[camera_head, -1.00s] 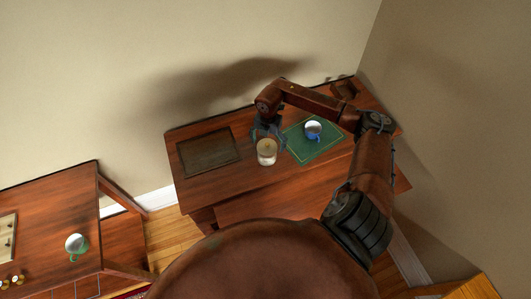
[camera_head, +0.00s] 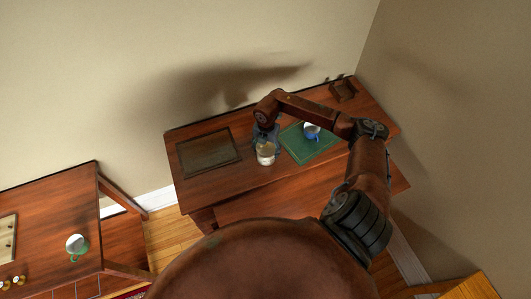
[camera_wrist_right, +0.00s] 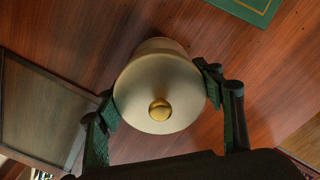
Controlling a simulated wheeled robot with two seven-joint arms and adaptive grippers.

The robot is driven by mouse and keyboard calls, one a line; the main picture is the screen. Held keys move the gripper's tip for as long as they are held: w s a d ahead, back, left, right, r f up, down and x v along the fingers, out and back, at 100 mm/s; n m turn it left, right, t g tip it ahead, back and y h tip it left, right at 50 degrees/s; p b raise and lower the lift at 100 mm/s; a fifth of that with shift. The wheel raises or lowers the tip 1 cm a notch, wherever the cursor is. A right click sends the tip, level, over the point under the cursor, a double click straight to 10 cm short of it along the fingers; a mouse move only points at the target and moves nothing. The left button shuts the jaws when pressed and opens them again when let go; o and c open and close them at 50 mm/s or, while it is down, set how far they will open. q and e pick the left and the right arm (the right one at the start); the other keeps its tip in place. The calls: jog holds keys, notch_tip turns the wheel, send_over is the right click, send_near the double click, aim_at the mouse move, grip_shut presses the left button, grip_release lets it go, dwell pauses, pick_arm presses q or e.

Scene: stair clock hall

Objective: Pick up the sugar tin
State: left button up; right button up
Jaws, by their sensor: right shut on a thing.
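The sugar tin (camera_head: 265,158) is a small cream tin standing on the wooden desk (camera_head: 250,180). In the right wrist view the tin (camera_wrist_right: 150,85) shows from above, with a round gold knob on its lid. My right gripper (camera_head: 265,140) reaches down over it from behind. In the right wrist view my right gripper (camera_wrist_right: 160,100) has one finger on each side of the tin, shut on it. I cannot tell whether the tin is clear of the desk. My left gripper is not in view.
A green mat (camera_head: 305,150) with a blue-and-white cup (camera_head: 311,132) lies right of the tin. A dark flat panel (camera_head: 208,152) lies to its left. A small wooden holder (camera_head: 342,90) stands at the back right. Another table (camera_head: 50,215) at left holds a green-handled cup (camera_head: 76,244).

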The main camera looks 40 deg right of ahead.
jog(key=c, duration=0.8)
jog(key=shift+w+r, duration=0.1)
